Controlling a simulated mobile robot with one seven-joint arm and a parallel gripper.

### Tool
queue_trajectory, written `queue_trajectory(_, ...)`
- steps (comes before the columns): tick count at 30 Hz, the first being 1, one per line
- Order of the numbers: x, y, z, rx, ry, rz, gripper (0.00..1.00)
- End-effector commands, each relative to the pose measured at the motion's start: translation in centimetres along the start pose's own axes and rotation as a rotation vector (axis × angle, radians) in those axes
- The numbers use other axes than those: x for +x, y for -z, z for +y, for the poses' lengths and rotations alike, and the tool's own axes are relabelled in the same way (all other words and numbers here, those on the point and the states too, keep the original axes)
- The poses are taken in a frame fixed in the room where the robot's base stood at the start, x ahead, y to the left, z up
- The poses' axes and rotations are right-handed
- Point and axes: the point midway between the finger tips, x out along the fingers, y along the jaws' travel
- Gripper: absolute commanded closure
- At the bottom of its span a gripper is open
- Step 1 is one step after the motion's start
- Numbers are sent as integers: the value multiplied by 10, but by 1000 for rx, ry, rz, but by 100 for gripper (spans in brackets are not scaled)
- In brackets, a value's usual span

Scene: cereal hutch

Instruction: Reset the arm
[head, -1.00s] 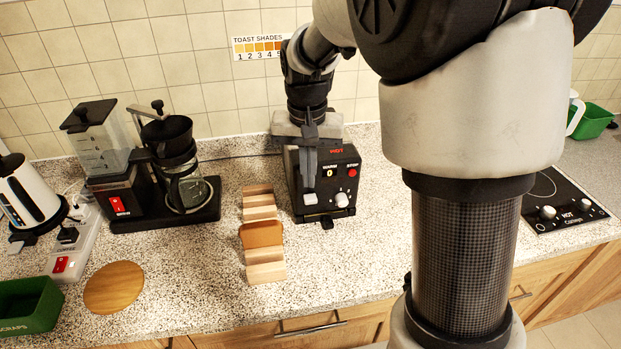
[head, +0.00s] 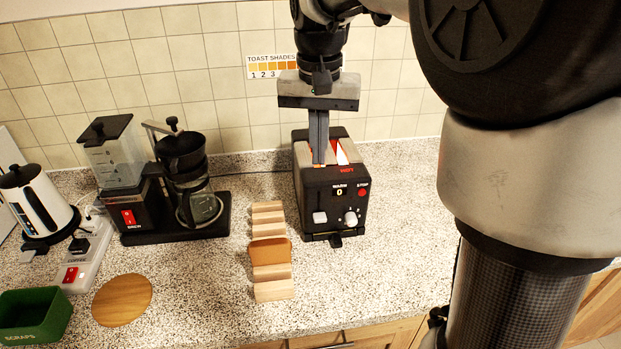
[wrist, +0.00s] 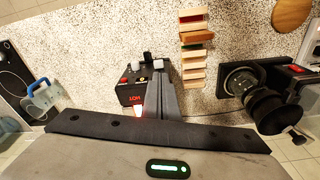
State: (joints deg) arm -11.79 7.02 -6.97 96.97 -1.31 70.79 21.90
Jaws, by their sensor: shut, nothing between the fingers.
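My gripper (head: 318,161) points straight down over the top of the black toaster (head: 336,203), its fingers closed together with nothing between them. The fingertips are at or just above the toaster's top in the head view; I cannot tell whether they touch it. An orange-red glow shows in the toaster's slot. In the wrist view the closed fingers (wrist: 167,98) reach out in front of the toaster (wrist: 132,93).
A wooden rack (head: 272,271) with one brown toast slice (head: 269,249) stands left of the toaster. Further left are a coffee maker (head: 187,182), a grinder, a white kettle (head: 38,203), a round board (head: 122,299) and a green scraps bin (head: 35,315). The counter right of the toaster is clear.

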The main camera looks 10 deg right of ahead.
Motion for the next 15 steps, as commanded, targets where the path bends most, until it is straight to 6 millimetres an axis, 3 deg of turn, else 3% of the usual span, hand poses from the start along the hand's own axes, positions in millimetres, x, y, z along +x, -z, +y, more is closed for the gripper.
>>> queue_trajectory(5,-12,-14,10,-18,22,29,100)
queue_trajectory(10,-36,-60,37,-85,72,118,100)
queue_trajectory(15,-42,-116,63,-170,100,237,100)
